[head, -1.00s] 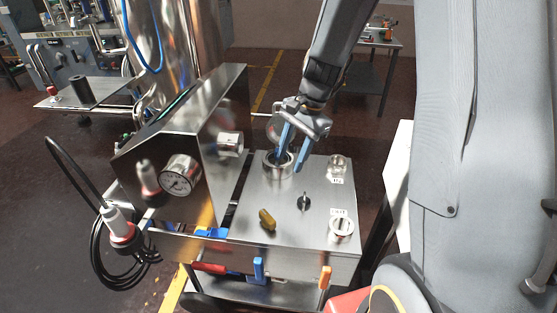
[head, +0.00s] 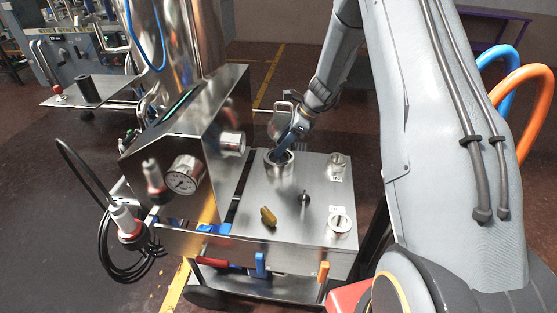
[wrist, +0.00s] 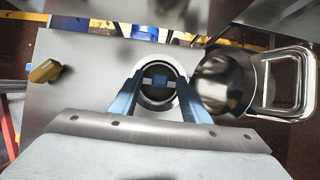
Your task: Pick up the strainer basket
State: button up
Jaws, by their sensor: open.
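A round steel housing (head: 279,164) with an open top stands at the back of the steel panel. In the wrist view its bright ring (wrist: 160,101) circles a dark opening. My gripper (head: 284,148) is over the housing, pointing down. In the wrist view its two blue fingers (wrist: 160,76) are open, one on each side of the opening. Nothing is held between them. I cannot tell how deep the tips are.
A shiny round lid with a looped handle (wrist: 285,80) stands open beside the housing, close to the right finger. A brass knob (head: 268,216), a black switch (head: 304,198) and two small round fittings are on the panel. A slanted steel cabinet (head: 184,145) with gauges rises at left.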

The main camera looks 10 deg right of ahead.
aim_at(284, 158)
jog(key=shift+p+x, duration=0.35)
jog(key=shift+x, duration=1.15)
jog(key=shift+d, duration=0.1)
grip_shut()
